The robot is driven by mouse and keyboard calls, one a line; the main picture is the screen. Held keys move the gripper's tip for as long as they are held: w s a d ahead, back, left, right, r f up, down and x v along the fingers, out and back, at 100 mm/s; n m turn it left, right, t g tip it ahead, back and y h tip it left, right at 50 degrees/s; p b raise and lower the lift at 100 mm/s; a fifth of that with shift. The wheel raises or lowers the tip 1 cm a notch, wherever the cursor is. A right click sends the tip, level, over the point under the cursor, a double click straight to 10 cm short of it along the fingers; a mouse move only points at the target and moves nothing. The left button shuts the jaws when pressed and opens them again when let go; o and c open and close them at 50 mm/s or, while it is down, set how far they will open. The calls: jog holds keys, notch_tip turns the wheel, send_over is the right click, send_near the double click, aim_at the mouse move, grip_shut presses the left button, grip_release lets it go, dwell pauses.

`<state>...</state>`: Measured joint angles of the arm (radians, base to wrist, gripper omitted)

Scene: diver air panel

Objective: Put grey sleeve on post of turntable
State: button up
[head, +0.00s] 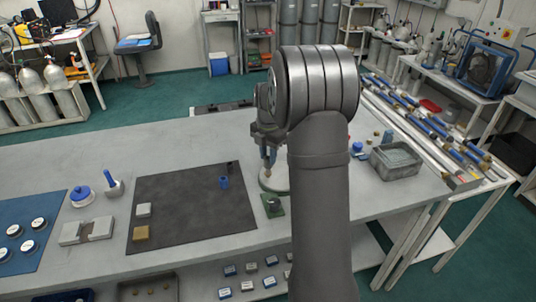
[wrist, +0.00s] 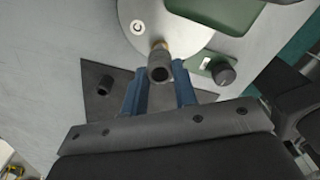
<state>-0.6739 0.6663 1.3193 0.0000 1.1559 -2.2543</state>
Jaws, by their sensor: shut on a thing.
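The turntable is a pale round disc (head: 268,184) on the bench right of the dark mat; in the wrist view its disc (wrist: 190,38), marked C, fills the top. My gripper (head: 268,150) is over it, with its blue fingers (wrist: 159,82) shut on the grey sleeve (wrist: 159,74), a dark tube whose open end faces the wrist camera. In the head view my arm hides most of this.
A green block with a black knob (head: 273,206) sits close in front of the turntable. A dark cylinder (wrist: 104,83) and a blue cylinder (head: 223,182) stand on the dark mat (head: 180,205). A grey bin (head: 395,171) stands to the right.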

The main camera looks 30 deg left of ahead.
jog(key=shift+f, duration=1.45)
dwell(1.2)
jog(key=o, duration=1.4)
notch_tip(320, 180, up, 8)
jog(key=shift+f, duration=0.2)
dwell(0.4)
jog(key=shift+f, duration=3.75)
